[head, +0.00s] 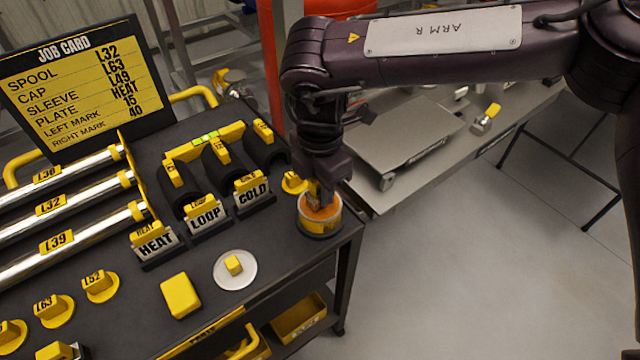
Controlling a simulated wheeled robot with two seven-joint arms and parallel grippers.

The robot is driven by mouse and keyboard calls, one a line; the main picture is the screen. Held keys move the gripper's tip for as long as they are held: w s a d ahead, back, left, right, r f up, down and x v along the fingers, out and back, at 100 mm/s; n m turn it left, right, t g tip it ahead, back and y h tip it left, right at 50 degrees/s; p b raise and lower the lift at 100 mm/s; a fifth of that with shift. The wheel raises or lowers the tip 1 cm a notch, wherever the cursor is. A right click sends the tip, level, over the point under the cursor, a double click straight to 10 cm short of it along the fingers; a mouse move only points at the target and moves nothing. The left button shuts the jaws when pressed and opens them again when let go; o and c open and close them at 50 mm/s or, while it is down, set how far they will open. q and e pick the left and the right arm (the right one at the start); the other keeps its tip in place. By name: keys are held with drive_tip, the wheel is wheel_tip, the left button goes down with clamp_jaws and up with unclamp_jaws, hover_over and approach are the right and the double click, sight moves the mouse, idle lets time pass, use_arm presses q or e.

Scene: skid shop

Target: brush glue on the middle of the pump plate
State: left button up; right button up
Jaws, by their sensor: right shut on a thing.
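My right gripper (318,192) reaches down from above into the mouth of a round pot (320,226) with a yellow band and orange contents, at the right edge of the dark cart. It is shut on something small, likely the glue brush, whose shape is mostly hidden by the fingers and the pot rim. A flat grey plate (405,138) lies on the steel bench behind and to the right; it may be the pump plate, but no label shows. The gripper is well apart from it. My left gripper is not in view.
A job card (75,85) stands behind. The steel bench (375,196) begins right of the pot.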

drive_tip(key=shift+r+p, duration=2.85)
drive_tip(key=shift+r, duration=0.6)
